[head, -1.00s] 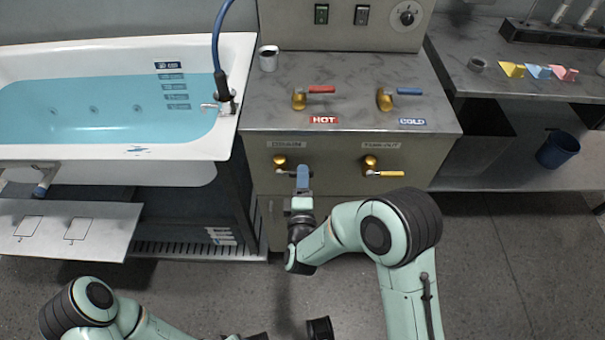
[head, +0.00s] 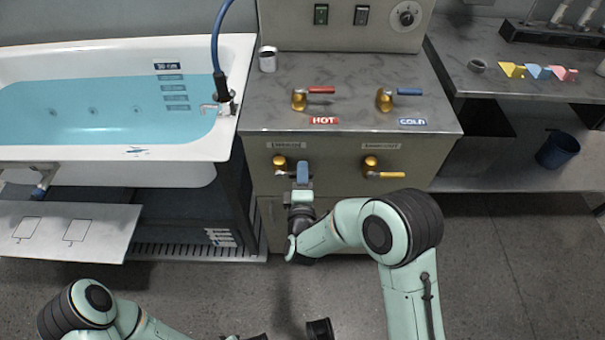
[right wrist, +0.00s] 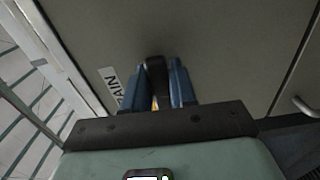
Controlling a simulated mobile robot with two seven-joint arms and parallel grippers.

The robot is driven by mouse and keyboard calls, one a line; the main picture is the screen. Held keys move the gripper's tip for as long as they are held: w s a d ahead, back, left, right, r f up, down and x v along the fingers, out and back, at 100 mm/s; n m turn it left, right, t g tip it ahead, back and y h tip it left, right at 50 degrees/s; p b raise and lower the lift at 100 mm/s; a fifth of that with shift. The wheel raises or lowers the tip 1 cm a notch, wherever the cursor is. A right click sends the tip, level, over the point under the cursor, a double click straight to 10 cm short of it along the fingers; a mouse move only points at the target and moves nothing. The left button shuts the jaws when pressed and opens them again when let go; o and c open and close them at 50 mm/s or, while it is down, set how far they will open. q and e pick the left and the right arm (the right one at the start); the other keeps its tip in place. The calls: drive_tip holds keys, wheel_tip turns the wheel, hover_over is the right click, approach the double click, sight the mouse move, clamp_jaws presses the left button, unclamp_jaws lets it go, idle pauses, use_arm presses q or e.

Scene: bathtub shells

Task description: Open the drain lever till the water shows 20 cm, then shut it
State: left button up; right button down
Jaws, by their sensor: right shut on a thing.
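The drain valve (head: 279,162) is a gold fitting on the cabinet front, under a small label. Its lever points right, into my right gripper (head: 303,172). In the right wrist view the blue fingers of the right gripper (right wrist: 158,85) are shut on the dark lever handle (right wrist: 156,75), beside the partly hidden drain label (right wrist: 110,88). The fingers hide much of the lever in the head view.
A second gold valve with a yellow lever (head: 385,174) sits right of the drain. The red hot lever (head: 320,90) and blue cold lever (head: 408,91) are on the counter above. A white step (head: 65,232) is at left.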

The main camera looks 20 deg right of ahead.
use_arm(q)
drive_tip(key=w+a+f+t+y+b, duration=0.1)
drive_tip(key=w+a+f+b, duration=0.2)
drive_tip(key=w, duration=0.3)
drive_tip(key=shift+w+a+f+n+t+b, duration=0.25)
drive_tip(key=shift+f+t+b, duration=0.2)
drive_tip(key=shift+f, duration=0.25)
use_arm(e)
drive_tip(key=shift+w+a+f+m, duration=0.1)
drive_tip(key=shift+a+f+m, duration=0.45)
drive_tip(key=shift+m, duration=1.1)
drive_tip(key=shift+w+a+f+m, duration=0.15)
drive_tip(key=shift+f+m, duration=0.85)
drive_tip(key=shift+m, duration=0.6)
drive_tip(key=shift+w+a+f+m, duration=0.1)
drive_tip(key=shift+a+f+m, duration=0.45)
drive_tip(key=shift+m, duration=1.1)
use_arm(q)
drive_tip(key=shift+d, duration=0.1)
use_arm(e)
drive_tip(key=shift+d+f, duration=0.2)
drive_tip(key=c, duration=1)
unclamp_jaws()
use_arm(q)
drive_tip(key=shift+s, duration=0.1)
use_arm(e)
drive_tip(key=shift+s, duration=0.15)
